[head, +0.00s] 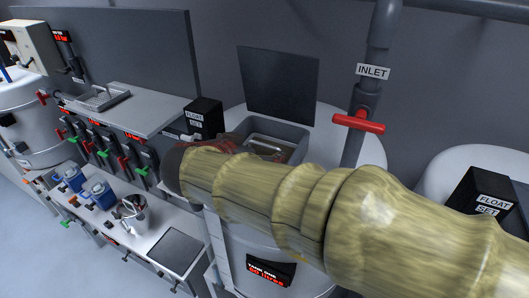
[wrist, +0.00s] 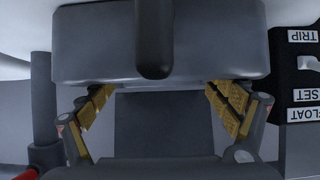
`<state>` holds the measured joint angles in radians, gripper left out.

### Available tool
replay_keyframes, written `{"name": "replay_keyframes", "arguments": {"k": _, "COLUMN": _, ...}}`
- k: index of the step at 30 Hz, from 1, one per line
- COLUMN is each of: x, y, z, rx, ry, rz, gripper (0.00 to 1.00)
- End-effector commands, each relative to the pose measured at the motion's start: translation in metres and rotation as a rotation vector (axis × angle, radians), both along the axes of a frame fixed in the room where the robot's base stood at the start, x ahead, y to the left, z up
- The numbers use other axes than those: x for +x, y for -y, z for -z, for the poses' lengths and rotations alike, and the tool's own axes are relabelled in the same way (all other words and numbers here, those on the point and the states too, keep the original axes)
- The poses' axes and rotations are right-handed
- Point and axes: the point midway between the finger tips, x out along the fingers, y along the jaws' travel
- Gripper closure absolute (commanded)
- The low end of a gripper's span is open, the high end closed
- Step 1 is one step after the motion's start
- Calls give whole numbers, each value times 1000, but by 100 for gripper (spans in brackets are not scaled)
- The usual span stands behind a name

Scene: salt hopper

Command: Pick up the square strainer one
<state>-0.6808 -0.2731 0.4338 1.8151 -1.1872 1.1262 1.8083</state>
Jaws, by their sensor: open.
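A square, shallow metal tray (head: 98,97) with a mesh-like floor sits on the grey shelf at the left in the head view. It looks like a strainer. Grey square hopper (head: 295,133) on the middle tank holds a brownish surface and a pale bar; I cannot tell whether this is also a strainer. My gripper (head: 238,143) is over the hopper's left side, partly hidden by my arm. In the wrist view my gripper (wrist: 160,95) is open, with gold pads apart and nothing visibly held. A grey box-like form (wrist: 210,45) with a dark rod (wrist: 153,40) fills the top.
A dark upright panel (head: 280,85) stands behind the hopper. An inlet pipe with a red valve handle (head: 358,122) rises to its right.

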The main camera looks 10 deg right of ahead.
Motion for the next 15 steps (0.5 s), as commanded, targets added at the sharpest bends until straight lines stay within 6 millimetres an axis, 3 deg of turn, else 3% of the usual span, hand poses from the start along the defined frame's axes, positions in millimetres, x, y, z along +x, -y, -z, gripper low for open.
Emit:
{"name": "replay_keyframes", "arguments": {"k": 6, "x": 18, "y": 11, "z": 10, "rx": -1, "ry": 1, "rz": 0, "gripper": 11}}
{"name": "replay_keyframes", "arguments": {"k": 15, "x": 19, "y": 12, "z": 12, "rx": 1, "ry": 2, "rz": 0, "gripper": 13}}
